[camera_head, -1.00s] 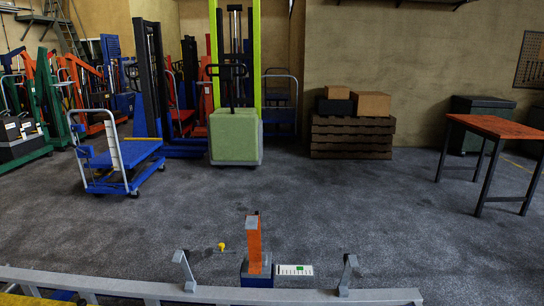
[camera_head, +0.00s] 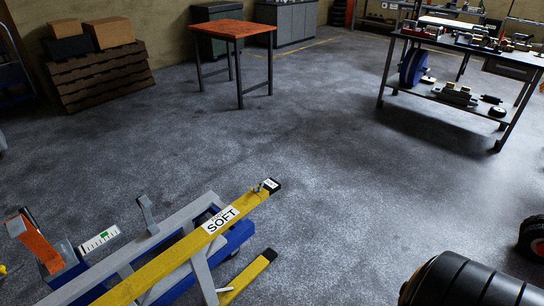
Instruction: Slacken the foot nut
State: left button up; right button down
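I cannot pick out a foot nut for certain. At the lower left is a frame with a long yellow bar (camera_head: 165,262) marked "SOFT" (camera_head: 220,219), a grey beam (camera_head: 150,247) and blue parts (camera_head: 228,243). A black-tipped yellow leg (camera_head: 248,278) lies low beside it. Left of these stands a tilted-looking orange post (camera_head: 40,246) on a blue base, with a white scale plate (camera_head: 100,239) bearing a green mark. A small yellow piece (camera_head: 3,269) is cut off at the left edge. Neither gripper shows.
An orange-topped table (camera_head: 236,28) and stacked dark pallets with boxes (camera_head: 98,78) stand at the back. A workbench (camera_head: 455,45) with parts is at right. A black ribbed cylinder (camera_head: 470,283) and a dark wheel (camera_head: 532,237) fill the lower right. The middle floor is clear.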

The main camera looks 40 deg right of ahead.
aim_at(257, 189)
jog(key=z, duration=1.15)
jog(key=i+l+u, duration=0.35)
jog(key=i+l, duration=0.3)
jog(key=i, duration=0.05)
